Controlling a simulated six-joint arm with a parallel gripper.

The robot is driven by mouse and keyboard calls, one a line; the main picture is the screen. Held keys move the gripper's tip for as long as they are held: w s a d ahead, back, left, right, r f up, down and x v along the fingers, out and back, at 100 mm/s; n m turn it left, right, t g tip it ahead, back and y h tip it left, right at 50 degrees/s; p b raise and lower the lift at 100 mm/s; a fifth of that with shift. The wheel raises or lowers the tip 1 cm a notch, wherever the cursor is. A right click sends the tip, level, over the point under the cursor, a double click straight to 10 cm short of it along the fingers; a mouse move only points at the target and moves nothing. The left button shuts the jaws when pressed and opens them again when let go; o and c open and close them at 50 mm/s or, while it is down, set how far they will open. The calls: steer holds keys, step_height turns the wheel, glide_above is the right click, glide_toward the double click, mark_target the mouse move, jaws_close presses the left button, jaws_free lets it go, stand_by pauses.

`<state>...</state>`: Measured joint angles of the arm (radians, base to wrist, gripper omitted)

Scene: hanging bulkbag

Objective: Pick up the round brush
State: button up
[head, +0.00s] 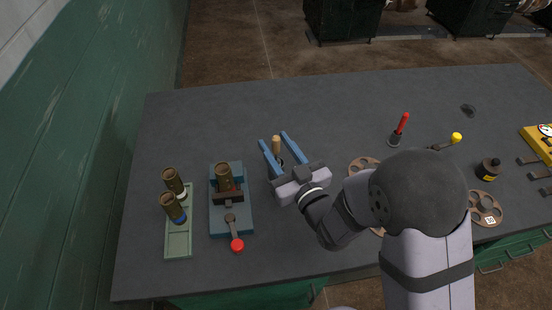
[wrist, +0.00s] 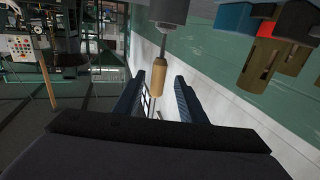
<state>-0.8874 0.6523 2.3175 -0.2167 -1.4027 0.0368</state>
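The round brush shows as a light wooden handle (head: 276,145), standing up from a grey cup whose lower part is largely hidden by my gripper. The brush head is not visible. In the wrist view, which is upside down, the handle (wrist: 158,76) points down from the grey cup (wrist: 169,10). My gripper (head: 273,137) is open, with its two blue fingers low over the table. The handle stands between the fingers, with a gap visible on each side in the wrist view (wrist: 157,82).
Left of my gripper are a blue fixture (head: 231,215) with a brown cylinder and red-knobbed lever, and a green tray (head: 178,246) with two brown cylinders. To the right stand a red-handled tool (head: 403,122), a yellow-tipped tool (head: 456,138) and a dark bottle (head: 488,170). The table's back is clear.

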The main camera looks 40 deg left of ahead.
steer(key=shift+p+x, duration=1)
steer(key=shift+x, duration=1.5)
steer(key=shift+w+d+r, duration=0.1)
steer(key=shift+w, duration=0.05)
jaws_close()
